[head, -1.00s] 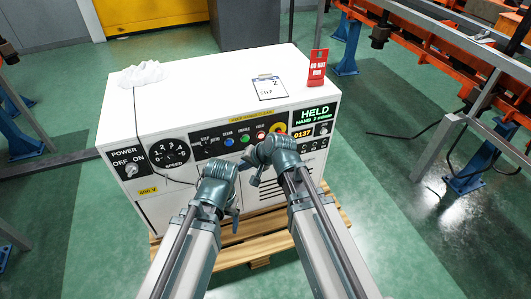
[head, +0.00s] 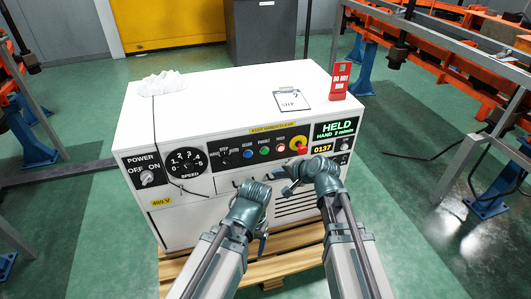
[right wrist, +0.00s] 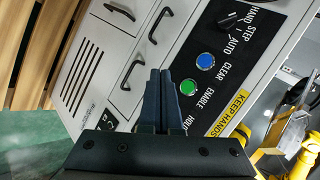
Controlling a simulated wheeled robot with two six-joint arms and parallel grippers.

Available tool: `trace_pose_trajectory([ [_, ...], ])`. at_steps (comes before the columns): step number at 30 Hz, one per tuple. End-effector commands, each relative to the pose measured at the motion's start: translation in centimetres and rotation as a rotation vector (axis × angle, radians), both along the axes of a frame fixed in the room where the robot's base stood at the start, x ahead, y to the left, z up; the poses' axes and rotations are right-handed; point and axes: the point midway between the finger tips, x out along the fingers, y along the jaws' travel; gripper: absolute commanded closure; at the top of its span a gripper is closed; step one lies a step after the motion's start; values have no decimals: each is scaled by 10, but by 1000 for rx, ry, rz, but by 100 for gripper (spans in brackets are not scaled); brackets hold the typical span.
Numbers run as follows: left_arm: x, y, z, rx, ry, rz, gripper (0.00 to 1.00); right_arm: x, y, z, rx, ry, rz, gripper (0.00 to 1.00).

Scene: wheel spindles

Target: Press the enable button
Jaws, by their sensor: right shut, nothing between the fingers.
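The enable button (head: 264,151) is a small green round button on the black strip of the white control cabinet (head: 200,103). In the right wrist view the green button (right wrist: 187,87), labelled ENABLE, is just right of my fingertips. My right gripper (head: 288,187) is below the button row in the head view, its small fingers hard to make out. In the right wrist view the right gripper (right wrist: 160,74) is shut and empty, its fingers beside the green button; contact cannot be told. My left gripper (head: 262,240) is low before the cabinet, its jaws unclear.
A blue CLEAR button (head: 247,154) sits left of the green one, a HOLD button (head: 281,148) right of it. A red knob on a yellow disc (head: 298,142) is further right. The display (head: 338,130) reads HELD. A clipboard (head: 291,99) lies on top.

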Motion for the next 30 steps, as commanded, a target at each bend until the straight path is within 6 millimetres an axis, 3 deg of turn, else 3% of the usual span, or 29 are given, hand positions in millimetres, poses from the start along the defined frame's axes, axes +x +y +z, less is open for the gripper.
trace_pose_trajectory([
  [21, 0, 0, 0, 0, 0, 0, 20, 76, 25, 0, -1, 0, 1, 100],
  [30, 0, 0, 0, 0, 0, 0, 20, 81, 26, 0, -1, 0, 1, 100],
])
